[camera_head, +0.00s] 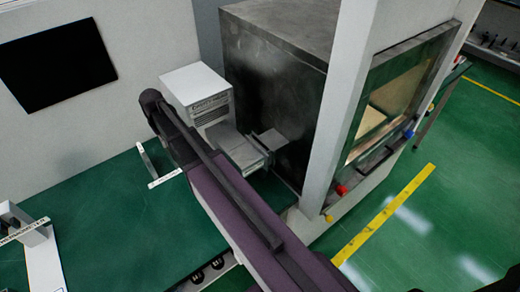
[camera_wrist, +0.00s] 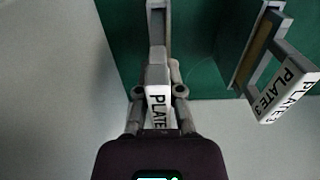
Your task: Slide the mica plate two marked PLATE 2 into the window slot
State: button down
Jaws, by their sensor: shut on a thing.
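In the wrist view, my gripper (camera_wrist: 158,92) is shut on a grey plate frame with a white tag block (camera_wrist: 157,112). The tag reads PLATE; its number is hidden by my gripper. The frame extends away from the fingers over a green surface. A grey metal duct (camera_head: 238,146) lies between the white generator box (camera_head: 198,93) and the dark oven; I cannot tell which opening is the window slot.
A plate tagged PLATE 3 (camera_wrist: 287,90) stands at the right in the wrist view, beside a brown-edged holder. In the head view, the big dark oven (camera_head: 277,80) stands behind the duct. A white labelled stand (camera_head: 42,262) is at the lower left, and a white bracket (camera_head: 148,162) lies nearer the middle.

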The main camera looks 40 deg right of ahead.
jog(key=shift+r+p, duration=0.6)
jog(key=shift+r, duration=0.05)
jog(key=shift+r+p, duration=0.35)
jog(key=shift+a+r+p, duration=0.1)
jog(key=shift+r+p, duration=1.3)
jog(key=shift+r+p, duration=0.4)
dwell(0.4)
